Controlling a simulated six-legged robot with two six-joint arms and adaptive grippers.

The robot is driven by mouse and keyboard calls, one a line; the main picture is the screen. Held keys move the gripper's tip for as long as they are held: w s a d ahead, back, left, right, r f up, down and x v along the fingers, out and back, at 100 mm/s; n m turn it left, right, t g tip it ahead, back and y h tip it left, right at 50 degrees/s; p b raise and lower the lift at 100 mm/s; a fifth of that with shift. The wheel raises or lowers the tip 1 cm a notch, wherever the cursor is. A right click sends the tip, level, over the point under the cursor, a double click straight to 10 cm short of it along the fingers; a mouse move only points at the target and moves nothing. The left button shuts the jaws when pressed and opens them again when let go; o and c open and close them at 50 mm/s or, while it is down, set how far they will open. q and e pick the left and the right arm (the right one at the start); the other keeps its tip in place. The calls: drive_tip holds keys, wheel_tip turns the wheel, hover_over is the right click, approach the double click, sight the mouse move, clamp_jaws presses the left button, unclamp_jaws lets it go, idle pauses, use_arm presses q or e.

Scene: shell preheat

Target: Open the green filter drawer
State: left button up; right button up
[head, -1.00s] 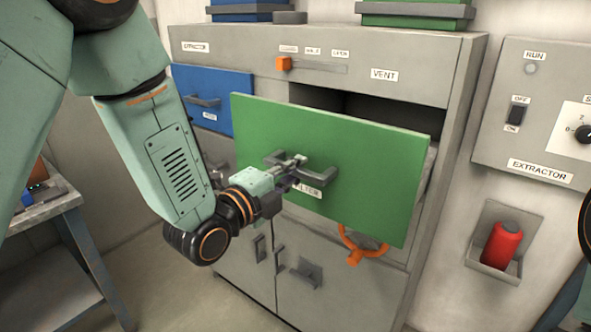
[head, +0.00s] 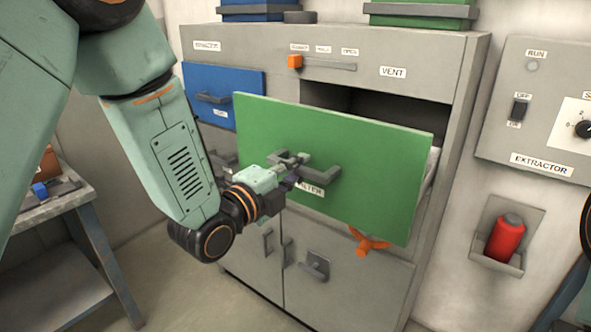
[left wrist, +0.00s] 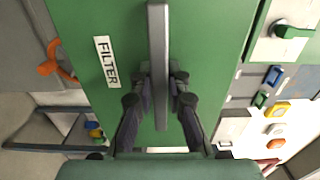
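The green filter drawer (head: 370,155) is pulled well out of the grey cabinet, with a dark opening behind its front. Its front carries a grey bar handle (head: 325,176) and a FILTER label. My left gripper (head: 294,162) is at the handle. In the left wrist view the handle bar (left wrist: 158,60) runs between the two fingers of my left gripper (left wrist: 160,88), which are closed around it from both sides. The drawer's inside is mostly hidden behind the front. My right gripper is not in view.
A blue drawer (head: 222,92) sits shut at the upper left of the cabinet (head: 432,52). An orange valve handle (head: 369,243) is below the green front. A wall extractor panel (head: 545,110) and a red canister (head: 506,238) are at right. A side table (head: 50,205) stands left.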

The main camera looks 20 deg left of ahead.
use_arm(q)
drive_tip(key=o, duration=0.4)
drive_tip(key=shift+v, duration=3.7)
